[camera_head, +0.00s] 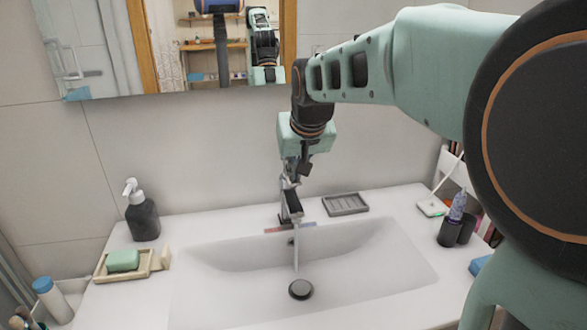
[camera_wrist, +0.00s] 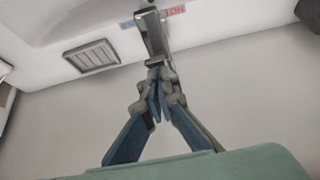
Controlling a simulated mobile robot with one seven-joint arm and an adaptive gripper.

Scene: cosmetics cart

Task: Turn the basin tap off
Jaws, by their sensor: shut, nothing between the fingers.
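The basin tap (camera_head: 292,205) is a dark-and-chrome fitting at the back edge of the white basin (camera_head: 400,278). A thin stream of water (camera_head: 296,255) runs from its spout down to the dark round drain plug (camera_head: 301,289). My gripper (camera_head: 290,180) is right at the top of the tap from behind and above, with its fingers shut and empty. In the wrist view the tap (camera_wrist: 153,34) lies just past the shut fingertips (camera_wrist: 158,68). I cannot tell whether they touch it. The gripper partly hides the tap's top in the head view.
A red-and-blue label strip (camera_head: 290,228) lies by the tap. A grey soap tray (camera_head: 345,204) is right of it. A dark pump bottle (camera_head: 142,216) and a green soap (camera_head: 123,261) in a dish are at left. Dark cups (camera_head: 449,232) stand at right. A mirror (camera_head: 215,48) hangs behind.

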